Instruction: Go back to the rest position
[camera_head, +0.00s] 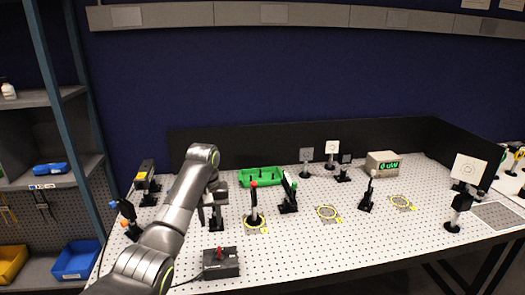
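My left arm (175,220) comes in from the bottom left and reaches over the left part of the white perforated table (300,255). My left gripper (210,218) points down above the table, left of a black post with a red top (254,205). Its fingers look apart, with nothing seen between them. A dark mount stands close by or behind it, and I cannot tell if they touch. My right gripper is not in view.
A dark box with a red knob (220,262) sits near the front edge below the gripper. A green tray (262,178), several black-mounted parts, yellow ring marks (328,213) and a display box (382,163) stand beyond. Shelves with bins (77,260) are left. The front centre is clear.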

